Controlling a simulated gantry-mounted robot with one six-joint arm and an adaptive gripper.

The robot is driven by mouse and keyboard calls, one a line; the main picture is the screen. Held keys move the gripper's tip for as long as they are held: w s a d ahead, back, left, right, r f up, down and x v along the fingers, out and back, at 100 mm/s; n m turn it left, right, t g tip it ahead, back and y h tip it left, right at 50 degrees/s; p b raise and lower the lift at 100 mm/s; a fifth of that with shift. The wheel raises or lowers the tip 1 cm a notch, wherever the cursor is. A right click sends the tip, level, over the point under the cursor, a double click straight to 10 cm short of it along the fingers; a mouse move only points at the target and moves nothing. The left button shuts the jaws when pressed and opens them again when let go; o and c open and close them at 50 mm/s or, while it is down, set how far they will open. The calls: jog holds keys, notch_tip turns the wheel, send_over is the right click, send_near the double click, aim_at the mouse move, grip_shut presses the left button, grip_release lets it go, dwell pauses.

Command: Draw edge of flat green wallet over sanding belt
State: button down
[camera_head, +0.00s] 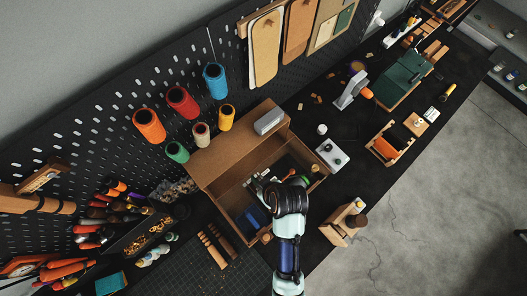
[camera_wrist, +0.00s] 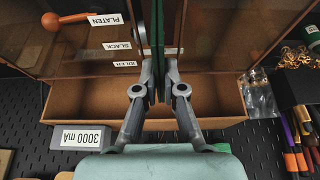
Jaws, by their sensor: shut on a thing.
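My gripper (camera_wrist: 158,75) is shut on the flat green wallet (camera_wrist: 160,25), seen edge-on as a thin upright green strip running out of the top of the wrist view. In the camera_head view my gripper (camera_head: 262,182) is inside the open brown box (camera_head: 228,168), and the wallet is mostly hidden by my arm. Labels reading PLATEN (camera_wrist: 105,20), SLACK (camera_wrist: 117,46) and IDLER (camera_wrist: 125,64) show beside the wallet in the wrist view. I cannot make out the sanding belt surface or whether the wallet touches it.
A grey block (camera_head: 269,121) sits on the box top; its label reads 3000 mA in the wrist view (camera_wrist: 82,137). An orange knob (camera_wrist: 50,21) on a rod shows left. Pegboard spools (camera_head: 182,102) stand behind. A wooden stand (camera_head: 344,222) is right of my arm.

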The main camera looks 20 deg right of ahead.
jog(key=shift+f, duration=0.25)
jog(key=shift+f, duration=0.6)
dwell(1.4)
jog(key=shift+s, duration=0.2)
jog(key=shift+s+d+p, duration=0.3)
jog(key=shift+s+p, duration=0.1)
jog(key=shift+s, duration=0.25)
jog(key=shift+s+d+p, duration=0.3)
jog(key=shift+s+p, duration=0.1)
jog(key=shift+s, duration=0.25)
jog(key=shift+w, duration=0.1)
jog(key=shift+w+a, duration=0.3)
jog(key=shift+w, duration=0.4)
jog(key=shift+w+a, duration=0.3)
jog(key=shift+w, duration=0.35)
jog(key=shift+s+r+p, duration=0.1)
jog(key=shift+s+p, duration=0.05)
jog(key=shift+p, duration=0.3)
